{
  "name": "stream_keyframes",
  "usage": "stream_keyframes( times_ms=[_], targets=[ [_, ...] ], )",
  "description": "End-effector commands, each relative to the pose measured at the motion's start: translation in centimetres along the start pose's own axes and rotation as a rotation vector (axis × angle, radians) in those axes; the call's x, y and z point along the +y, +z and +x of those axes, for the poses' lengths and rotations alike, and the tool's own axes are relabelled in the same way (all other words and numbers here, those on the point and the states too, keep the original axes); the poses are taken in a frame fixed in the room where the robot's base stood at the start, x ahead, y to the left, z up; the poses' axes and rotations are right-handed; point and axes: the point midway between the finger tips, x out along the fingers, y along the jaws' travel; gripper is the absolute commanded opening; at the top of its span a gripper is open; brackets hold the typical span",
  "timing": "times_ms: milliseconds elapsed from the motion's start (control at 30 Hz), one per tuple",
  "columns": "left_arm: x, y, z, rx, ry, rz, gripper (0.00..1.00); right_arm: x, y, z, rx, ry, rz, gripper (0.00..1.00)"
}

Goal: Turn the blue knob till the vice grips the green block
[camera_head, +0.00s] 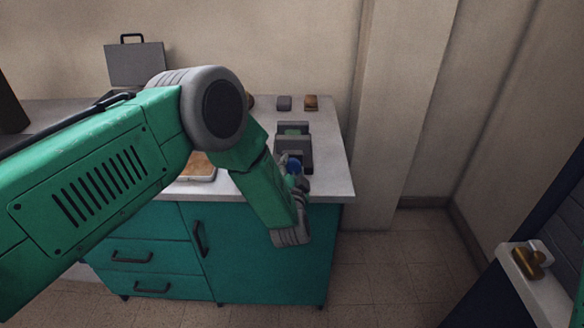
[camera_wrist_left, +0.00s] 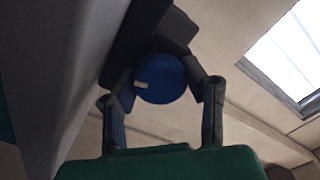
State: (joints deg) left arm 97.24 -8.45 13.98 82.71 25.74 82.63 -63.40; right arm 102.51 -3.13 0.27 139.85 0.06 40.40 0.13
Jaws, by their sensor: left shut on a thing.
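The grey vice (camera_head: 293,150) stands near the right front edge of the white-topped cabinet. The green block (camera_head: 292,129) sits between its jaws; whether both jaws touch it is too small to tell. The blue knob (camera_head: 294,166) is on the vice's front side, facing me. My left gripper (camera_head: 298,180) reaches it from the front. In the left wrist view the blue knob (camera_wrist_left: 160,79) lies between the fingers of my left gripper (camera_wrist_left: 165,84), which are shut on it. A pale mark shows on the left part of the knob's face. My right gripper is not in view.
The cabinet top (camera_head: 335,180) is clear right of the vice. A grey block (camera_head: 284,103) and a brown block (camera_head: 311,102) lie behind it. A tray (camera_head: 197,168) is partly hidden by my left arm. A brass item (camera_head: 533,259) rests on a ledge at right.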

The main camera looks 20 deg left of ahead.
Motion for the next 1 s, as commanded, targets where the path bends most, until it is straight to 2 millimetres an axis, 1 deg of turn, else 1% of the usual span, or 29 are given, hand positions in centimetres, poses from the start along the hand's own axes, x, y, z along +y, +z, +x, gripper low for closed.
stream_keyframes(
  times_ms=[33,133,167,200,233,533,633,767,1000],
  targets=[
    [0.0,-0.3,0.1,0.007,0.000,-0.003,0.11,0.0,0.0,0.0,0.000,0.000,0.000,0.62],
    [0.1,-0.3,0.1,0.007,0.001,-0.003,0.11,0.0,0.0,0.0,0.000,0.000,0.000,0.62],
    [0.1,-0.3,0.0,0.007,0.001,-0.003,0.43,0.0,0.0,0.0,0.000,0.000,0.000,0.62],
    [0.1,-0.3,0.0,0.006,0.001,-0.003,0.57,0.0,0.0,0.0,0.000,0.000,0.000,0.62],
    [0.1,-0.3,0.0,0.006,0.001,-0.003,0.62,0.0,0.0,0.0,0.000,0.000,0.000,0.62],
    [0.1,-0.1,-0.1,0.002,0.001,-0.002,0.62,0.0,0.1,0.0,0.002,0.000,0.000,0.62],
    [0.1,-0.1,-0.7,0.002,0.002,-0.002,0.62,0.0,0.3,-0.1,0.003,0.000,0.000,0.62],
    [0.2,-0.1,-2.8,0.002,0.005,-0.001,0.62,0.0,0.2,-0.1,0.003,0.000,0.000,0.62],
    [0.3,-0.1,-8.0,0.003,0.005,0.000,0.62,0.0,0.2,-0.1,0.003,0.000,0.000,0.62]
  ],
)
